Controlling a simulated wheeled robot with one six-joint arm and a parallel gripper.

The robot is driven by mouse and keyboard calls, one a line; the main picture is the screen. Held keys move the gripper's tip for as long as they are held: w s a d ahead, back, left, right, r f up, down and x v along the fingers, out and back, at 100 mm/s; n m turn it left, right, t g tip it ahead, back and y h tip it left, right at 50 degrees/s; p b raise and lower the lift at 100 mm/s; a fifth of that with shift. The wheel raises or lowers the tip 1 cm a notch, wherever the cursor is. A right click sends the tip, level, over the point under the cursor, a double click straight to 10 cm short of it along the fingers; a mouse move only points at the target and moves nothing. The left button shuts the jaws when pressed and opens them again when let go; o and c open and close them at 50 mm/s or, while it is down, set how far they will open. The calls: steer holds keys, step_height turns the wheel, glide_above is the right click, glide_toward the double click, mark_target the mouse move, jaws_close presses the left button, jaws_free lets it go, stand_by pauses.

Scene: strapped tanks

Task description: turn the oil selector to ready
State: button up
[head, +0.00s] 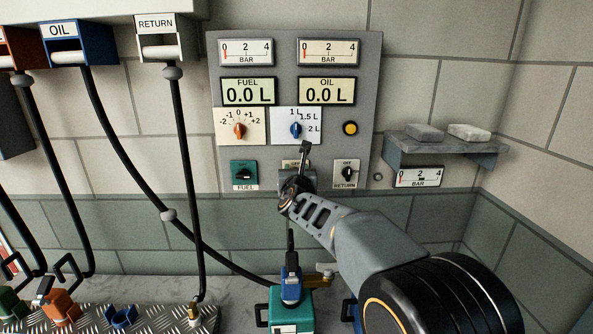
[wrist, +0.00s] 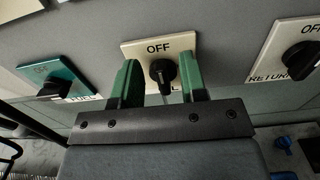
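The middle selector is a black knob (wrist: 162,72) on a cream plate (wrist: 140,50) marked OFF, in the wrist view. Its lower label is hidden by my gripper; it sits between the FUEL and RETURN selectors, beneath the OIL readout. My gripper (wrist: 160,80) is open, with one green finger on each side of this knob. A gap shows between each finger and the knob, so it is not clamped. In the head view my gripper (head: 297,180) covers most of this selector, and only the top of its plate (head: 292,163) shows.
The green FUEL selector (head: 244,174) is to the left and the RETURN selector (head: 346,173) to the right. Above are an orange dial (head: 239,130), a blue dial (head: 296,129) and a yellow button (head: 350,128). A shelf (head: 445,148) juts out at right; hoses hang at left.

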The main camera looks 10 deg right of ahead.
steer(key=shift+c, duration=0.2)
jaws_close()
stand_by(0.3)
steer(key=shift+f+b, duration=0.15)
steer(key=shift+b, duration=0.3)
steer(key=shift+s+d+f+m+b, duration=0.1)
steer(key=shift+d+f+m+b, duration=0.25)
steer(key=shift+m+b, duration=2.55)
steer(key=shift+w+d+f+m+b, duration=0.1)
steer(key=shift+d+f+m+b, duration=0.15)
steer(key=shift+m+b, duration=2.65)
steer(key=shift+s+d+f+m+b, duration=0.1)
steer(key=shift+d+f+m+b, duration=0.25)
steer(key=shift+m+b, duration=2.5)
steer(key=shift+r+m, duration=0.1)
steer(key=shift+m, duration=0.35)
